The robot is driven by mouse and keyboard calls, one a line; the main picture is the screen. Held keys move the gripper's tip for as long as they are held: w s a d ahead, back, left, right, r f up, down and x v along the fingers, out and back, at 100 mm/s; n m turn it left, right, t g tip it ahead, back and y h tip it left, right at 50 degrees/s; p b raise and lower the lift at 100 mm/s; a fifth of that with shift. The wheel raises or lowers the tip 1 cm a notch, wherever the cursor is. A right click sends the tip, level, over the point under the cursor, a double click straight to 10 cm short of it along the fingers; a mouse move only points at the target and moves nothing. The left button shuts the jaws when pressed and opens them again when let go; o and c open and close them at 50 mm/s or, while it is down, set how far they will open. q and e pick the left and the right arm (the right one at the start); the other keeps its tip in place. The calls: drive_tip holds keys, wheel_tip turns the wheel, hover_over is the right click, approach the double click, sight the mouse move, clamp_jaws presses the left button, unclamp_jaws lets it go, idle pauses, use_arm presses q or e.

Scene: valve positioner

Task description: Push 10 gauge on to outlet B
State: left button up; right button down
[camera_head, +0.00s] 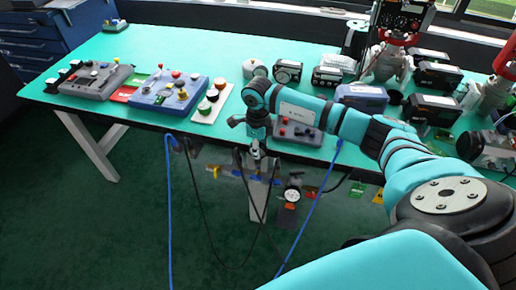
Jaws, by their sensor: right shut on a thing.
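My right arm reaches in from the right, and its gripper (257,157) points down at the table's front edge. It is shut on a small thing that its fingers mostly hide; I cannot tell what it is. A round gauge (293,195) with a pale face and dark rim is below the table edge, right of the gripper and apart from it. An orange tag (290,206) is under it. I cannot read a 10 on it, nor tell which outlet is B. My left gripper is not in view.
The teal table (190,50) holds a grey control box (95,80), a blue control box (168,92) and several instruments at the right. Blue hoses (168,210) and dark cables hang below its front edge, among coloured tags.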

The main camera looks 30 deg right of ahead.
drive_tip(key=shift+f+b, duration=0.6)
idle(0.9)
drive_tip(key=c, duration=1.1)
unclamp_jaws()
drive_tip(key=shift+r, duration=0.1)
wheel_tip(320, 180, up, 12)
drive_tip(key=shift+f, duration=0.1)
